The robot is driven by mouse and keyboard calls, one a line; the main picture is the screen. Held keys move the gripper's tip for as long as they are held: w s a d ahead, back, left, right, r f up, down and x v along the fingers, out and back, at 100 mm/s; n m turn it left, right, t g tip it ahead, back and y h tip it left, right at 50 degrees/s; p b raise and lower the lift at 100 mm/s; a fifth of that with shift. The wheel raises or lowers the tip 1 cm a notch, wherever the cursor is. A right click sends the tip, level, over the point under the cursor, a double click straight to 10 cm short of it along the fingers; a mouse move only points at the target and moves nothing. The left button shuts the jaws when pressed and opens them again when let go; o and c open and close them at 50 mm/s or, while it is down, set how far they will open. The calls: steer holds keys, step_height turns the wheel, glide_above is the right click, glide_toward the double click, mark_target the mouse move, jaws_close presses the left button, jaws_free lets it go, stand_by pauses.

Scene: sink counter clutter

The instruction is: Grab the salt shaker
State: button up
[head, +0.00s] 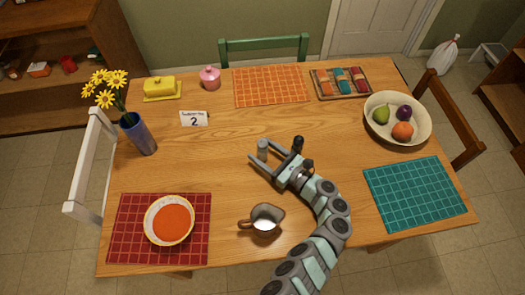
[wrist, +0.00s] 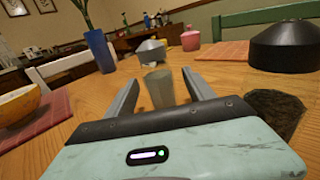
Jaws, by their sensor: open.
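The salt shaker (head: 262,147), a small pale container with a grey metal top, stands upright on the wooden table near the middle. In the wrist view the shaker (wrist: 158,88) shows straight ahead, its pale body between the two fingers. My gripper (head: 262,151) is open, its fingertips on either side of the shaker at the front. Gaps show between the body and both fingers in the wrist view (wrist: 160,77). I see no clear contact, and the exact depth between the fingers is hard to tell.
A dark-capped shaker (head: 298,144) stands close to the right finger; its black cap (wrist: 290,45) looms at right in the wrist view. A milk jug (head: 266,219) and soup bowl (head: 169,222) are nearer the front. The table behind the shaker is clear up to the orange mat (head: 270,86).

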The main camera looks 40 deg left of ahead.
steer(key=a, duration=0.3)
steer(key=shift+s+a, duration=0.1)
steer(key=shift+a, duration=0.1)
steer(key=shift+d, duration=0.1)
jaws_close()
stand_by(0.3)
